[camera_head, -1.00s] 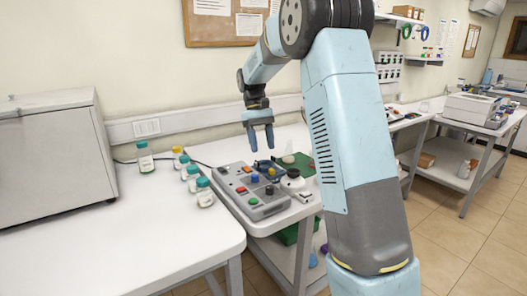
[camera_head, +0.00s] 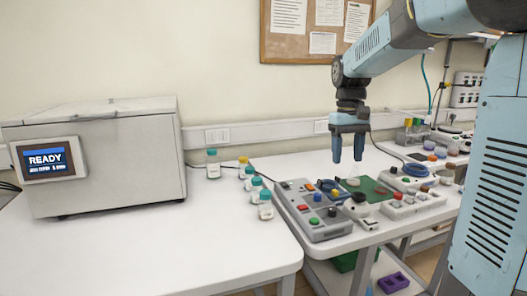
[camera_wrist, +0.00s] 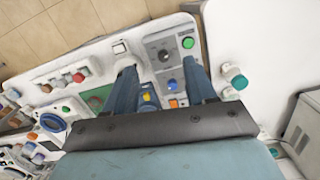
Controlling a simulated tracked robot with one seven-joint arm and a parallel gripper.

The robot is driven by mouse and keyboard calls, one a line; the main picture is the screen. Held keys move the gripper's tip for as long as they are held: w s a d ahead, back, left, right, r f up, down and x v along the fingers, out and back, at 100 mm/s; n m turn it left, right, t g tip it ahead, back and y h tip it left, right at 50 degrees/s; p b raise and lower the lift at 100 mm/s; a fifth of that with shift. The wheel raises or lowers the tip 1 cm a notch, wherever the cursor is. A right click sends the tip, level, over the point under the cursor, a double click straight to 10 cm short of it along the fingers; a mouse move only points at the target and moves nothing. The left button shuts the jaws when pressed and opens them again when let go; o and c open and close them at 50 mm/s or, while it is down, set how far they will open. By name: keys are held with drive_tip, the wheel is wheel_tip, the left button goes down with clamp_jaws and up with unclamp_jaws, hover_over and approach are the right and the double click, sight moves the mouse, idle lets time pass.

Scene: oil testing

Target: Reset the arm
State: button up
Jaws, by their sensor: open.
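My gripper (camera_head: 348,160) hangs from the bent arm, pointing down above the far part of the right table. Its two blue fingers are apart with nothing between them. In the wrist view the open fingers (camera_wrist: 165,85) reach over a grey control box, which lies below them. That control box (camera_head: 325,232) has coloured buttons and stands on the right table, below and left of the gripper in the head view.
Several bottles with teal or yellow caps (camera_head: 265,205) stand by the left table's edge. A grey machine (camera_head: 120,150) with a READY screen (camera_head: 46,160) stands on the left. A green board (camera_head: 372,188) and other devices (camera_head: 412,204) crowd the right table. The left table's front (camera_head: 190,250) is clear.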

drive_tip(key=s+m+t, duration=0.2)
drive_tip(key=s+t, duration=0.4)
drive_tip(key=s, duration=1.7)
drive_tip(key=shift+d+f+t, duration=0.4)
drive_tip(key=shift+d+f, duration=0.05)
drive_tip(key=shift+c, duration=0.4)
